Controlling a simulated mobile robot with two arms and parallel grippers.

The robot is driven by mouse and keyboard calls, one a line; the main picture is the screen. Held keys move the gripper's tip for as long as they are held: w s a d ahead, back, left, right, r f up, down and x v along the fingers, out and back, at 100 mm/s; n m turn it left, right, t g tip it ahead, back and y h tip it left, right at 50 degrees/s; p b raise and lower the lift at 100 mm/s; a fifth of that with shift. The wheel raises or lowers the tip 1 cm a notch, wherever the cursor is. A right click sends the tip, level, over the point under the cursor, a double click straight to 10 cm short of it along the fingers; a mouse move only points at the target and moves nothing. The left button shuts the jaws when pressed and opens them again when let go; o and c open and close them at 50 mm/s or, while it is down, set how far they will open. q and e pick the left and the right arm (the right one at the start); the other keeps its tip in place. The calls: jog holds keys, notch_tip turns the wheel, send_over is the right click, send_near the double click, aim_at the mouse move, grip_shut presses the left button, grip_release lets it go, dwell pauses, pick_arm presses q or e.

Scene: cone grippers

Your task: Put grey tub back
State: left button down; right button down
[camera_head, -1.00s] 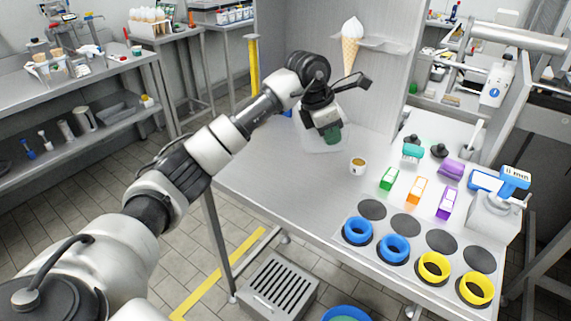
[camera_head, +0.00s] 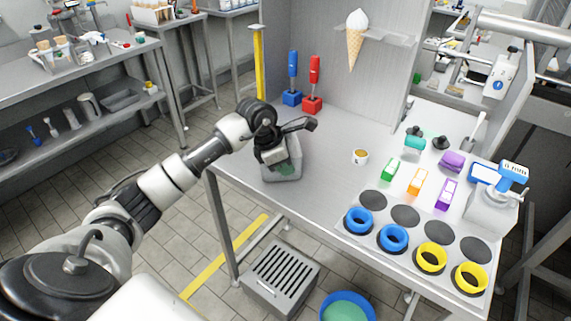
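The grey tub (camera_head: 295,168) is at the left part of the metal table, close to its front left edge. It has green content showing inside. My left gripper (camera_head: 274,158) is at the tub's near upper side and appears shut on it; the fingertips are mostly hidden. I cannot tell whether the tub's bottom touches the table. My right gripper is not in view.
Blue (camera_head: 292,97) and red (camera_head: 312,104) handled tools stand in blocks behind the tub. A small cup (camera_head: 360,157), coloured boxes (camera_head: 416,182), and blue (camera_head: 358,222) and yellow (camera_head: 431,258) rings are to the right. The table (camera_head: 325,150) between tub and cup is clear.

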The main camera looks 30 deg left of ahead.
pick_arm(q)
jog(key=shift+f, duration=0.1)
jog(key=shift+f, duration=0.15)
jog(key=c, duration=1.3)
grip_release()
jog(key=shift+r, duration=0.25)
jog(key=b+v, duration=0.1)
jog(key=v, duration=1)
jog(key=shift+s+a+r, duration=0.15)
jog(key=shift+s+r, duration=0.05)
jog(key=shift+r, duration=0.15)
